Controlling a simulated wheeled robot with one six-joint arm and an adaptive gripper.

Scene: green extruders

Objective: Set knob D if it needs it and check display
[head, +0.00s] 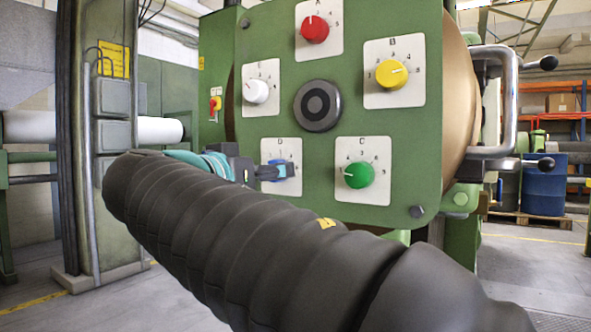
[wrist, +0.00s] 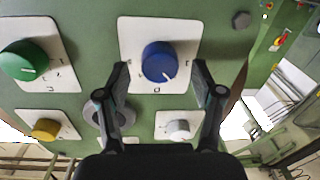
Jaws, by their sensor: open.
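Knob D is the blue knob on a white plate (head: 288,146) at the lower left of the green panel in the head view. My gripper (head: 272,172) is in front of it and covers much of it. In the wrist view the blue knob (wrist: 158,60) is near the top middle, with its white mark toward the lower right of the picture. My gripper (wrist: 160,68) is open, with one finger on each side of the knob. I cannot tell whether the fingers touch it. I cannot make out a display in either view.
Around a dark round hub (head: 318,106) sit red knob A (head: 314,29), yellow knob B (head: 391,74), green knob C (head: 358,174) and a white knob (head: 256,91). A metal handle (head: 509,105) juts out right of the panel. A red-yellow switch (head: 215,104) is at left.

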